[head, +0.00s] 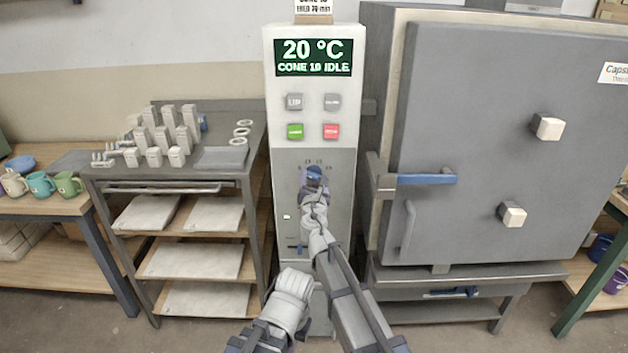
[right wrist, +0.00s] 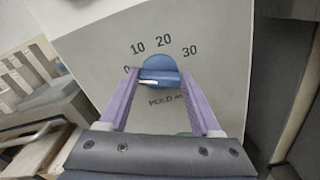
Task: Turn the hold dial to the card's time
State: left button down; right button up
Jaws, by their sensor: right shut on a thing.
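The blue hold dial (head: 314,172) is on the lower panel of the kiln controller; it also shows in the right wrist view (right wrist: 159,67). Its scale there reads 0, 10, 20 and 30, with HOLD lettering below. The dial's white mark lies at its lower left and points toward the 0. My right gripper (right wrist: 160,82) is shut on the dial, a purple finger on each side. In the head view, my wrist hides part of the dial. The card (head: 313,7) above the controller reads CONE 10; its second line is blurred, perhaps a hold of 20 min. My left gripper's fingers do not show.
The controller display (head: 313,57) reads 20 °C, CONE 10 IDLE. Several buttons, including a green one (head: 295,131) and a red one (head: 331,131), are above the dial. The grey kiln door (head: 480,150) stands to the right. A shelf rack (head: 205,190) stands to the left.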

jog(key=c, duration=0.6)
jog(key=shift+o, duration=0.2)
jog(key=shift+m, duration=0.4)
jog(key=m, duration=0.6)
jog(key=shift+f, duration=0.1)
jog(key=m, duration=0.6)
jog(key=shift+d, duration=0.1)
jog(key=m, duration=0.3)
jog(key=shift+f+m, duration=0.1)
jog(key=shift+m, duration=0.3)
jog(key=m, duration=0.3)
jog(key=shift+m, duration=0.4)
jog(key=m, duration=0.6)
jog(key=shift+f+m+b, duration=0.1)
jog(key=shift+m+b, duration=0.2)
